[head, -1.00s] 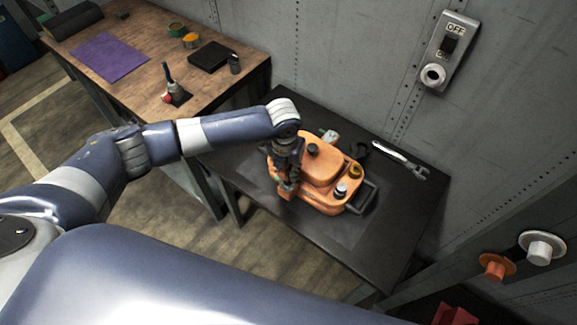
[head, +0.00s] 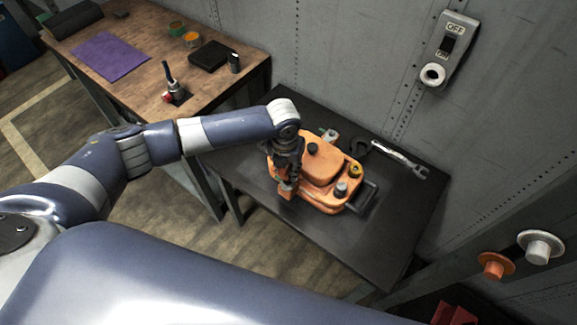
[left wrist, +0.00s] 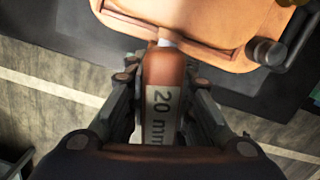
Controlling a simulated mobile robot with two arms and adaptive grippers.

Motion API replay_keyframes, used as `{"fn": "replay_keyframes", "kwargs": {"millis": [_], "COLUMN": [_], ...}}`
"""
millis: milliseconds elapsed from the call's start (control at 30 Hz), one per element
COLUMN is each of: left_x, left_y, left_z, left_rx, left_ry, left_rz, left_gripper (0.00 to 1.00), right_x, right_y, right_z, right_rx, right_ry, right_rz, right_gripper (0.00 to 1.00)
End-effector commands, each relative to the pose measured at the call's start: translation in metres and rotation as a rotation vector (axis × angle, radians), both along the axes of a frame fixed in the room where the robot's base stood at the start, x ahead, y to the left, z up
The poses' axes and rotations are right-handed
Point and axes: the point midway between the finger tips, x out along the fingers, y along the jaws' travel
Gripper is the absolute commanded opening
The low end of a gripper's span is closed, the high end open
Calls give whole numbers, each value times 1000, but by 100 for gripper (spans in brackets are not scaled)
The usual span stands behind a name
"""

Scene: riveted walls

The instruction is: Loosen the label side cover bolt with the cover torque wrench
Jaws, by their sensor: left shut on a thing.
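An orange housing (head: 322,170) with dark, silver and yellow caps on top stands on the black table. My left gripper (head: 286,183) is at its left end, pointing down. In the left wrist view the gripper (left wrist: 161,88) is shut on an orange-brown tool handle (left wrist: 162,75) marked "20 mm", seemingly the cover torque wrench. A pale metal part (left wrist: 168,37) shows at the handle's far end, by the edge of the housing (left wrist: 205,30). I cannot tell whether it is seated on a bolt. The label side cover bolt cannot be made out. My right gripper is not in view.
A silver wrench (head: 402,159) lies behind the housing on the black table (head: 310,232), whose front is clear. A switch box (head: 449,46) is on the riveted wall. A wooden bench (head: 135,60) with a purple mat (head: 110,56) stands at the left.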

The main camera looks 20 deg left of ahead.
Motion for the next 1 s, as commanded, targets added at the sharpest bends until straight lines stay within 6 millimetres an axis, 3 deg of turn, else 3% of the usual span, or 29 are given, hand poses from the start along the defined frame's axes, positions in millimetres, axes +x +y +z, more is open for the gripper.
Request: {"fn": "replay_keyframes", "kwargs": {"millis": [1000], "left_x": [1], "left_y": [-1], "left_z": [-22], "left_rx": [-1], "left_ry": [-2], "left_rz": [0], "left_gripper": [0], "right_x": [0], "right_y": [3], "right_z": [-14], "right_rx": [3], "right_ry": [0], "right_rz": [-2], "right_gripper": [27]}}
